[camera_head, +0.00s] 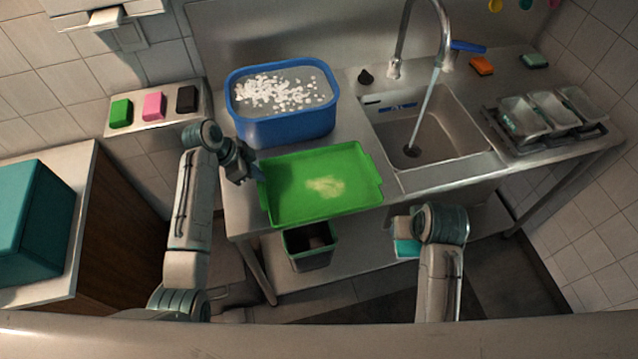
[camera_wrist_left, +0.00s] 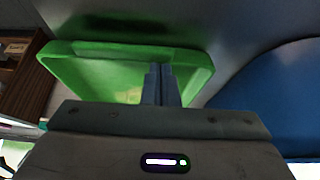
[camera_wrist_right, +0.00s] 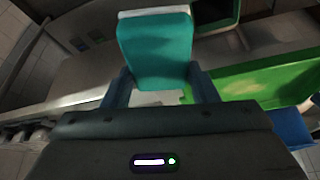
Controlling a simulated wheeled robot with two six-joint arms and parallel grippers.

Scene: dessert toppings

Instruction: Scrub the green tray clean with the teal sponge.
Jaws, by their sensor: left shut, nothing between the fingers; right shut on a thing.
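The green tray (camera_head: 291,200) lies on the steel counter, with a pale yellowish smear (camera_head: 325,187) near its middle. My left gripper (camera_head: 254,176) is shut and empty at the tray's left edge; in the left wrist view its closed fingers (camera_wrist_left: 160,84) show in front of the tray (camera_wrist_left: 108,74). Whether they touch the rim I cannot tell. My right gripper (camera_wrist_right: 160,90) is shut on the teal sponge (camera_wrist_right: 155,48), which has a pale layer at its far end. In the head view the sponge (camera_head: 407,248) shows beside the right wrist, in front of the counter's edge, right of the tray.
A blue tub (camera_head: 285,130) of suds stands behind the tray. The sink (camera_head: 460,142) with running water is to the right, then a rack (camera_head: 545,140) of metal containers. A dark bin (camera_head: 310,256) sits below the tray. An orange sponge (camera_head: 481,66) lies at the back.

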